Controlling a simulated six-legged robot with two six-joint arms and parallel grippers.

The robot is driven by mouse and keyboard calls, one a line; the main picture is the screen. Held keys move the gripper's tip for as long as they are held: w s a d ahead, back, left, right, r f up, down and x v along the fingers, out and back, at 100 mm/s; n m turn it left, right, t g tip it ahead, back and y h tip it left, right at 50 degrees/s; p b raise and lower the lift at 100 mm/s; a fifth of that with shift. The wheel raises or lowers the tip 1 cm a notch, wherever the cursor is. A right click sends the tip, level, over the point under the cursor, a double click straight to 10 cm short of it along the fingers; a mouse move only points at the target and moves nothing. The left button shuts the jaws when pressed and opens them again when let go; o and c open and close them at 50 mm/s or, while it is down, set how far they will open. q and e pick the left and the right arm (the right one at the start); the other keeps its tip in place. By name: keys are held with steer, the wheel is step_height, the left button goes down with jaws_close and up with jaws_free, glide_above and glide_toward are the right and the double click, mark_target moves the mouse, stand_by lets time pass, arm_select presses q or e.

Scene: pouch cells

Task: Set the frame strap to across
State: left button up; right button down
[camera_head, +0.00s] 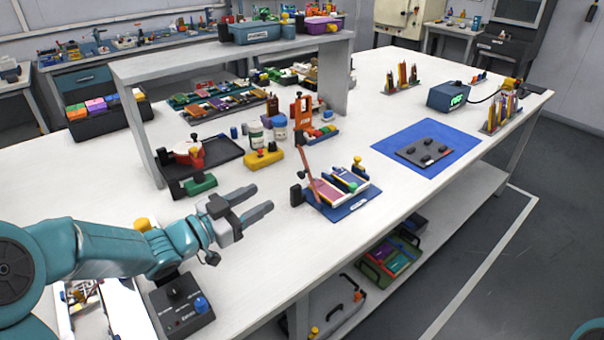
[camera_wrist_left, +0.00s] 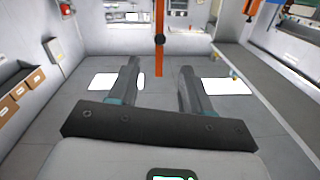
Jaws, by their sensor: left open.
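A blue frame (camera_head: 338,211) sits near the front edge of the white table and holds pouch cells (camera_head: 333,190). An orange-red strap (camera_head: 306,168) stands raised and tilted at the frame's left side, with a dark knob along it. In the left wrist view an orange upright bar (camera_wrist_left: 159,45), which looks like the strap, shows ahead between the fingers. My left gripper (camera_head: 264,199) is open and empty, left of the frame and apart from the strap. Its two fingers also show in the left wrist view (camera_wrist_left: 160,70). My right gripper is not in view.
A yellow block (camera_head: 263,157) and a green clamp (camera_head: 200,184) stand behind my left gripper. A blue mat (camera_head: 425,165) with a grey plate lies right of the frame. A dark control box (camera_head: 182,305) stands near my left arm. Bare table lies in front of the gripper.

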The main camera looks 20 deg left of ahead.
mark_target(299, 176)
arm_select(q)
steer(key=x, duration=1.3)
steer(key=shift+w+d+p, duration=0.1)
steer(key=shift+w+p, duration=0.05)
steer(key=shift+p, duration=0.15)
steer(key=shift+c, duration=0.4)
jaws_close()
